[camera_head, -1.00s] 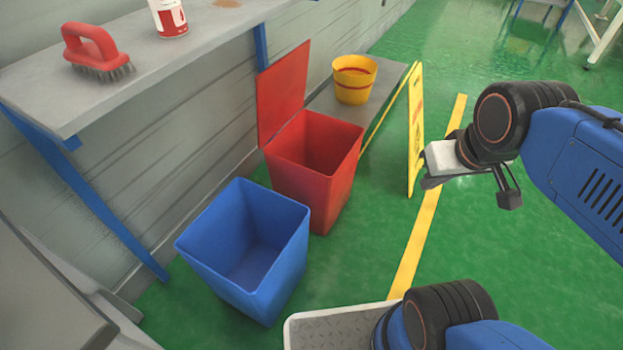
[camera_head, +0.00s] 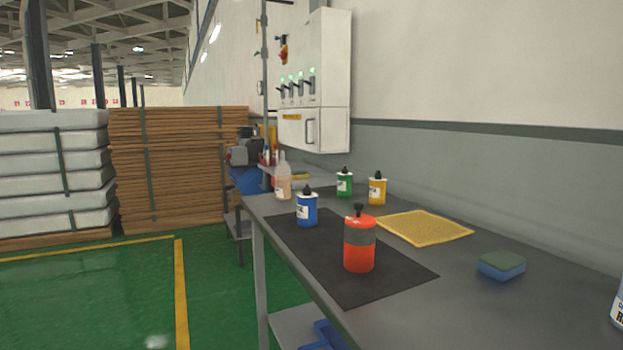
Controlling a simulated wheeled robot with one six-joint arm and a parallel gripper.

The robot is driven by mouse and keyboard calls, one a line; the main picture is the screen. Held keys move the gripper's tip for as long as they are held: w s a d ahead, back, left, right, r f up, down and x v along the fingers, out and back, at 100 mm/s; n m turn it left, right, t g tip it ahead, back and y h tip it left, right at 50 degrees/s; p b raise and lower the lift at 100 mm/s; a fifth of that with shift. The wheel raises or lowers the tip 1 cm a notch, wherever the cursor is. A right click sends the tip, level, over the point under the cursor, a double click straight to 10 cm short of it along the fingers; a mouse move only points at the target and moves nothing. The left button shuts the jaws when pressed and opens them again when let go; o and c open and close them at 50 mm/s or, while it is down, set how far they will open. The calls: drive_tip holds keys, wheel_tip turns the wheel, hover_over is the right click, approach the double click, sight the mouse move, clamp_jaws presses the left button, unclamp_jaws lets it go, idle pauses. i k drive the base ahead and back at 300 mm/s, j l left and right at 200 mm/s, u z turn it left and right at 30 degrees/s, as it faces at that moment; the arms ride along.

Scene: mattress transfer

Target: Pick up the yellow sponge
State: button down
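A flat, square yellow textured piece (camera_head: 425,228) lies on the grey workbench (camera_head: 480,320); I cannot tell whether it is a sponge or a cloth. A block sponge (camera_head: 502,265) with a green top and blue base lies nearer on the right side of the bench. A small flat yellow thing (camera_head: 300,176) lies farther back, too small to make out. No plainly yellow block sponge shows. My gripper is not in view.
A black mat (camera_head: 390,287) holds a red bottle (camera_head: 360,245) and a blue bottle (camera_head: 307,210). Green (camera_head: 344,185) and yellow (camera_head: 377,191) bottles stand behind. A white bottle (camera_head: 618,305) is cut off at right. Green floor at left is open before stacked boards (camera_head: 180,165).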

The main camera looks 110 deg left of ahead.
sight(301, 174)
drive_tip(key=u, duration=0.45)
drive_tip(key=l+u, duration=0.1)
drive_tip(key=u, duration=0.75)
drive_tip(key=k+u, duration=0.1)
drive_tip(key=u, duration=0.35)
drive_tip(key=i+u, duration=0.15)
drive_tip(key=u, duration=1.5)
drive_tip(key=i+j+u, duration=0.2)
drive_tip(key=i+j+z, duration=0.1)
drive_tip(key=i+j, duration=0.15)
drive_tip(key=i+j+z, duration=0.1)
drive_tip(key=i+j, duration=0.15)
drive_tip(key=j, duration=0.15)
drive_tip(key=i+j, duration=0.2)
drive_tip(key=j, duration=0.15)
drive_tip(key=i+j+z, duration=0.25)
drive_tip(key=i+j, duration=0.2)
drive_tip(key=j, duration=0.25)
drive_tip(key=i+j+z, duration=0.1)
drive_tip(key=j, duration=0.3)
drive_tip(key=i+j, duration=0.25)
drive_tip(key=i+j+u, duration=0.05)
